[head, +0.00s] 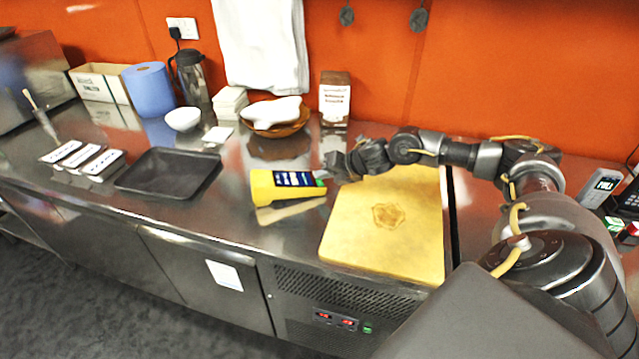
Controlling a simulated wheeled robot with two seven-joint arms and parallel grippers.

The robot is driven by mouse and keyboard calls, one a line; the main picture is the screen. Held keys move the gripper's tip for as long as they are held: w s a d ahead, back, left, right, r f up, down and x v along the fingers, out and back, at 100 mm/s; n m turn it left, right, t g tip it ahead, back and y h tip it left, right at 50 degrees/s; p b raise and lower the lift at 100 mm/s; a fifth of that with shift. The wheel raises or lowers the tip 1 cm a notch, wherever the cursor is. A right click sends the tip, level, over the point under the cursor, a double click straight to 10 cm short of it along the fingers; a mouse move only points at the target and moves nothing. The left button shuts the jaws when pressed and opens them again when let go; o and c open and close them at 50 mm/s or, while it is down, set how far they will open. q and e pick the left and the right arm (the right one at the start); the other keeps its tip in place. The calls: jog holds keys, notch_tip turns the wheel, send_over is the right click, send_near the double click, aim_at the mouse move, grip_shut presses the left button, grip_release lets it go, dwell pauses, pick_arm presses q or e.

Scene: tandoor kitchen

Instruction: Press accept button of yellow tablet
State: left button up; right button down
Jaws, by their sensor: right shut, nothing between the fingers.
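The yellow tablet (284,185) lies on the steel counter, left of the wooden board. Its dark screen faces up, with light marks and a small green area (319,179) at its right end, which looks like the accept button. My right gripper (326,174) is shut and empty, with its fingertips at the tablet's right end, close to the green area. I cannot tell whether the tips touch it. My right arm reaches in from the right over the board. My left gripper is not in view.
The wooden board (390,235) lies under my right arm. A black tray (170,174) is left of the tablet. Behind are a bowl with a white cloth (275,116), a small box (335,98), a white bowl (183,119) and a blue roll (149,90). The counter's front edge is near.

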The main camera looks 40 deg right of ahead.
jog(key=shift+f, duration=0.35)
jog(key=shift+a+f+b, duration=0.1)
jog(key=shift+f+b, duration=0.3)
jog(key=shift+b, duration=0.1)
dwell(0.4)
dwell(0.3)
jog(key=shift+r+p, duration=0.65)
jog(key=shift+r, duration=0.25)
jog(key=r+p, duration=0.2)
jog(key=r, duration=0.1)
jog(key=d+r+p, duration=0.1)
jog(key=shift+s+r+p, duration=0.15)
jog(key=shift+r+p, duration=0.2)
jog(key=shift+r, duration=0.05)
jog(key=shift+a, duration=0.15)
dwell(0.4)
